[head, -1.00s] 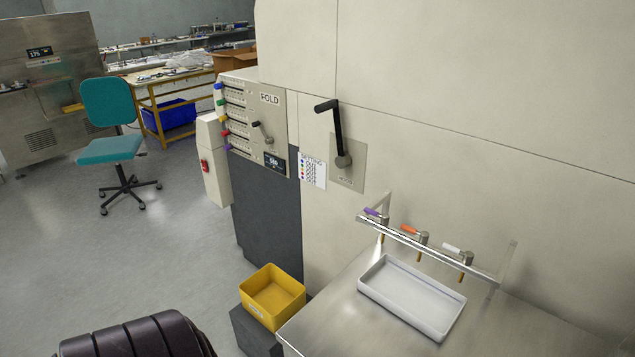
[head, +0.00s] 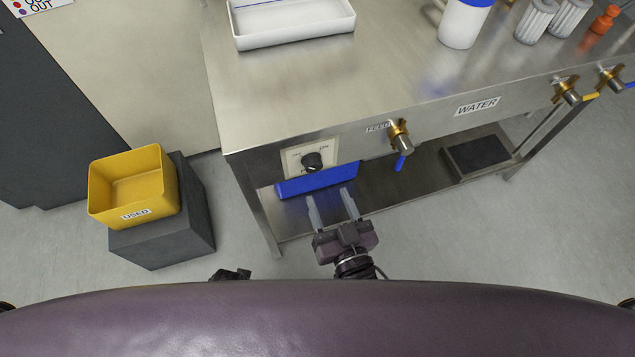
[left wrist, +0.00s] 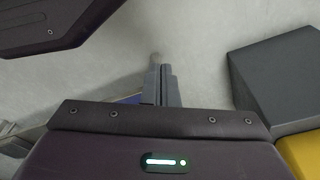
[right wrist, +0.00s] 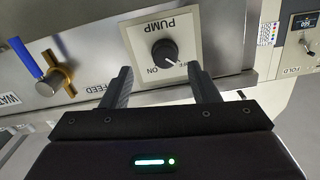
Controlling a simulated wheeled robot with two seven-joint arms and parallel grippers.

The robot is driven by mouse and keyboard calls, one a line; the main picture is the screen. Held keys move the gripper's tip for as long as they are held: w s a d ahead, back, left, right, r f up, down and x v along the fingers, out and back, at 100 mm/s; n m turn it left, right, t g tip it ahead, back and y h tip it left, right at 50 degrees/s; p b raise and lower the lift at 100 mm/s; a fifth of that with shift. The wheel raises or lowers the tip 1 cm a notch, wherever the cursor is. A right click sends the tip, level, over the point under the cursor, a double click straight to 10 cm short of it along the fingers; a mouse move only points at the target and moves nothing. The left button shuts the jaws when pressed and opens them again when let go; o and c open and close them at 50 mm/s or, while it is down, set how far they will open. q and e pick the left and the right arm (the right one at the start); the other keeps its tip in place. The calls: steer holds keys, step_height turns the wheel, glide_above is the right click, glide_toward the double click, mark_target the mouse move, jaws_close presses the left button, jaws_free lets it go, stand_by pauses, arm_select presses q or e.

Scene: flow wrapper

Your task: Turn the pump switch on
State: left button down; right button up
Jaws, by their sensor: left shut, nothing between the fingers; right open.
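The pump switch is a black round knob (head: 312,161) on a cream plate (head: 291,164) at the left end of the steel table's front. In the right wrist view the knob (right wrist: 165,52) appears upside down under the word PUMP. Its white mark points to the lower right, away from the word ON. My right gripper (head: 331,194) is open and empty, just in front of and below the plate. In the right wrist view its fingers (right wrist: 160,72) are spread either side of the knob, apart from it. My left gripper (left wrist: 161,68) is shut and empty, away from the switch.
A feed valve (head: 400,137) with a blue handle sticks out right of the switch. A blue object (head: 318,180) lies below the plate. A yellow bin (head: 130,190) marked USED sits on a dark block (head: 170,240) at left. A white tray (head: 290,25) stands on the table (head: 260,90).

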mark_target(315, 169)
steer(key=x, duration=0.5)
steer(key=r+x, duration=0.1)
steer(key=x, duration=0.1)
steer(key=shift+w+a+r, duration=0.1)
steer(key=shift+w+a, duration=0.05)
steer(key=shift+a, duration=0.2)
steer(key=c, duration=1)
steer(key=shift+m, duration=0.3)
